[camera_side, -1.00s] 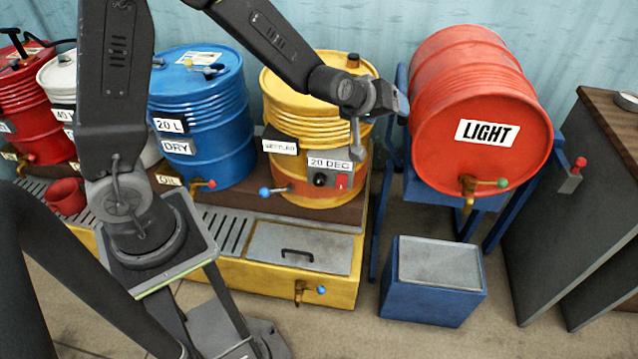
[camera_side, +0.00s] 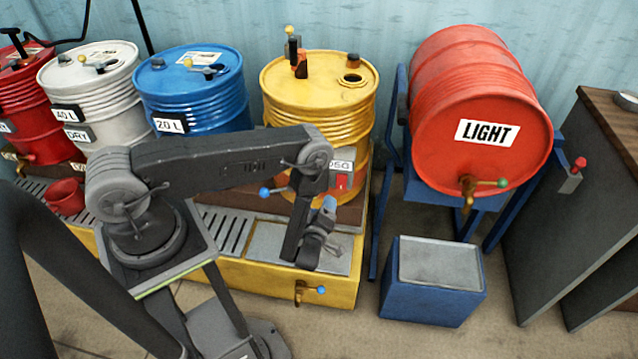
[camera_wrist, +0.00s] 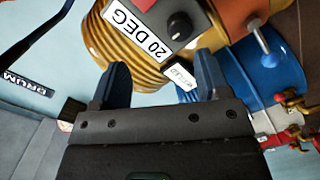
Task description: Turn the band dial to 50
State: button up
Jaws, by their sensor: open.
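The band dial is a round black knob (camera_wrist: 179,25) on the yellow drum (camera_side: 318,105), beside a white label reading 20 DEG (camera_wrist: 145,30). In the side view my arm hides the dial, and only the end of the label (camera_side: 341,166) shows. My gripper (camera_wrist: 162,76) is open, with two dark blue fingers and nothing between them. The dial lies beyond the fingertips, above the right finger in the wrist view. In the side view my gripper (camera_side: 328,204) is low in front of the yellow drum, apart from it. The dial's setting is too small to read.
A red switch (camera_side: 341,181) and a blue-ended tap (camera_side: 265,192) are near the dial. The blue drum (camera_side: 195,90) stands left. The red LIGHT drum (camera_side: 480,110) lies on a stand at right. A blue box (camera_side: 433,285) is on the floor.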

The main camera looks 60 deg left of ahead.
jog(key=s+a+f+y, duration=0.1)
jog(key=s+f, duration=0.1)
jog(key=s, duration=0.1)
jog(key=x, duration=1.3)
jog(key=shift+w+a, duration=0.1)
jog(key=shift+a, duration=0.1)
jog(key=shift+c, duration=0.3)
jog(key=c, duration=0.9)
jog(key=shift+o, duration=0.2)
